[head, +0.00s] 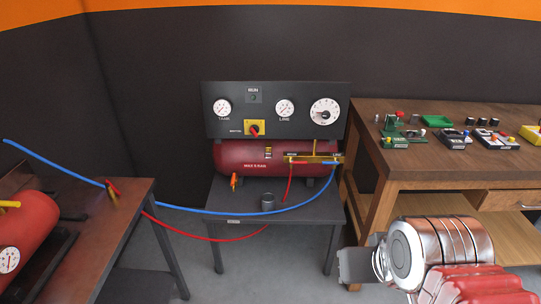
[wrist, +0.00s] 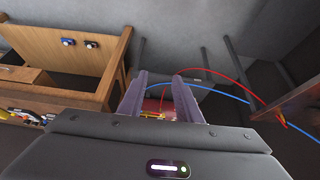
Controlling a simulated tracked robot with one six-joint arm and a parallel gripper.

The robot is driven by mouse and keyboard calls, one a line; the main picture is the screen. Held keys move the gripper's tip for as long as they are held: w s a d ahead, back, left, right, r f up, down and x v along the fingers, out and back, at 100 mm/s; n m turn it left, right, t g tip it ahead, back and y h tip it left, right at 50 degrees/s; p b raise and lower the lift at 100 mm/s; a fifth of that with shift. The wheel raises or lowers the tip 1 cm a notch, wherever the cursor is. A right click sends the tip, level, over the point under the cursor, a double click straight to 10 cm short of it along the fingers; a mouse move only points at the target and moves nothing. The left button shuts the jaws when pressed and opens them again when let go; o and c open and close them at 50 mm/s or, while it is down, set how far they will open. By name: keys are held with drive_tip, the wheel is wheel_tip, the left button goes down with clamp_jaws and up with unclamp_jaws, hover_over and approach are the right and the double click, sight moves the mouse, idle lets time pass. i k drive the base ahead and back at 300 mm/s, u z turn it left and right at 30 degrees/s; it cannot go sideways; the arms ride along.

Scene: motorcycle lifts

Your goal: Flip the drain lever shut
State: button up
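The red compressor tank (head: 240,153) sits on a small dark table under a gauge panel. A small orange lever-like part (head: 234,182) hangs at the tank's lower left; it may be the drain lever, but it is too small to tell its position. My gripper (head: 355,265) is at the lower right of the head view, in front of and apart from the table. In the wrist view its two fingers (wrist: 160,76) are spread, with nothing held; red and yellow parts show between them.
Blue (head: 200,211) and red hoses (head: 240,237) hang across the gap to the left bench (head: 120,220). A wooden workbench (head: 430,165) with small items stands right. The panel (head: 300,94) rises behind the tank.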

sight(234, 177)
drive_tip(key=u, duration=0.35)
drive_tip(key=i, duration=2.1)
drive_tip(key=u, duration=1.95)
